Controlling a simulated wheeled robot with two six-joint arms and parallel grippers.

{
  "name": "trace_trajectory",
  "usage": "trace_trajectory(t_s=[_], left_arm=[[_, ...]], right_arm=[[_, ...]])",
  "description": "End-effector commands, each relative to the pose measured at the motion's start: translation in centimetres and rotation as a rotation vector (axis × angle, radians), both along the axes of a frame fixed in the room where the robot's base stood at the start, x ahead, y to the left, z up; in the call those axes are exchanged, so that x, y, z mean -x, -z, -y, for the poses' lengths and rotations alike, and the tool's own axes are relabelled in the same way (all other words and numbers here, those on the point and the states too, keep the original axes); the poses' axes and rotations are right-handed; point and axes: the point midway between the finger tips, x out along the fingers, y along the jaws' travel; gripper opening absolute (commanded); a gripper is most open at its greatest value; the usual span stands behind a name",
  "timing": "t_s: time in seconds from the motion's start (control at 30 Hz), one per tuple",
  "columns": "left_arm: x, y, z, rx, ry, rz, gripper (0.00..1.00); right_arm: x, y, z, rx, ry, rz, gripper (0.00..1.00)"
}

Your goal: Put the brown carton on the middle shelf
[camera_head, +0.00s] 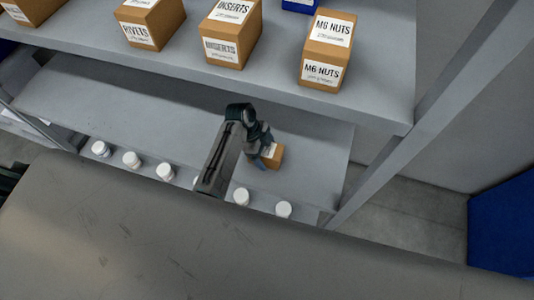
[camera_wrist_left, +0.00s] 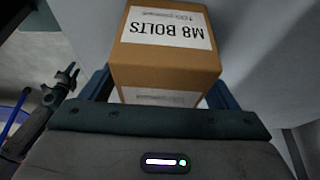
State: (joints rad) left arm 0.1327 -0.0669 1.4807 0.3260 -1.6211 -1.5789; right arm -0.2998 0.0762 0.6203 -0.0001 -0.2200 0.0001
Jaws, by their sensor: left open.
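The brown carton (camera_head: 276,157) with a white label stands on the middle shelf (camera_head: 310,145), near its right end. In the left wrist view the carton (camera_wrist_left: 165,68) fills the middle, and its top label reads M8 BOLTS. My left gripper (camera_head: 267,158) is at the carton, reaching in over the shelf's front. It is open, with one finger on each side of the carton (camera_wrist_left: 160,92). The frames do not show clearly whether the fingers touch it. My right gripper is not in view.
Above, the upper shelf (camera_head: 370,100) holds several labelled cartons, including M6 NUTS (camera_head: 325,50), and a blue box (camera_head: 300,5). Several white-capped bottles (camera_head: 132,159) stand below the middle shelf. A shelf post (camera_head: 385,165) is at the right. The middle shelf's left part is clear.

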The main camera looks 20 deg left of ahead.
Motion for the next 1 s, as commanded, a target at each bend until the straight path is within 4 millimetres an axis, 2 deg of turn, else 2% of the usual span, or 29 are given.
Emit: trace_trajectory(t_s=[0.3, 0.5, 0.7, 1.0], left_arm=[[-0.2, -6.1, -2.7, -0.002, 0.000, 0.005, 0.82], [-0.2, -8.9, -3.7, -0.001, -0.001, 0.002, 0.82], [-0.1, -9.8, -4.1, -0.001, 0.000, 0.000, 0.82], [0.1, -9.7, -4.1, -0.005, -0.014, -0.003, 0.82]], right_arm=[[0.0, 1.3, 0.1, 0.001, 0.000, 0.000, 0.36], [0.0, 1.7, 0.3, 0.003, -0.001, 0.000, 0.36], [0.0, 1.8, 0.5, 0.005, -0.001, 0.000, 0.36], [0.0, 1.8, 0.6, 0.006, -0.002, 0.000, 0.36]])
